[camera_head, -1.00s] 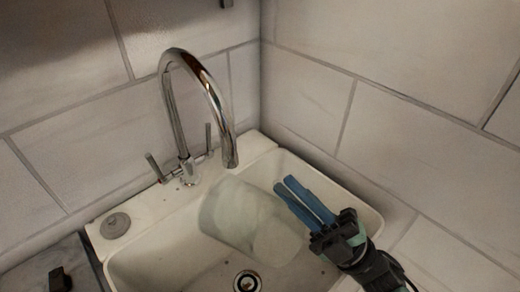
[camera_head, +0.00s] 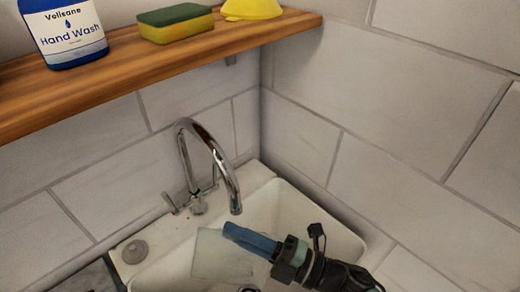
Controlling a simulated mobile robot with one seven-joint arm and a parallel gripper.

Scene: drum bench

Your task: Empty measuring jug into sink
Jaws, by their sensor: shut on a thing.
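The measuring jug (camera_head: 218,258) is a pale, greenish, see-through vessel over the sink basin, in the lower middle of the head view. My gripper (camera_head: 250,240), with blue fingers, comes in from the right and is shut on the jug near its upper right side. The exact grip point and the jug's handle are hard to make out. The jug's tilt and whether it holds any liquid cannot be told. The white sink (camera_head: 335,235) sits in the corner, its front cut off by the picture's lower edge.
A chrome tap (camera_head: 220,165) arches over the basin, its spout just above the jug and fingers. A wooden shelf (camera_head: 120,85) above holds a hand wash bottle (camera_head: 65,32), a sponge (camera_head: 175,24) and a yellow item (camera_head: 252,9). A grey plug (camera_head: 135,251) lies on the sink's left ledge.

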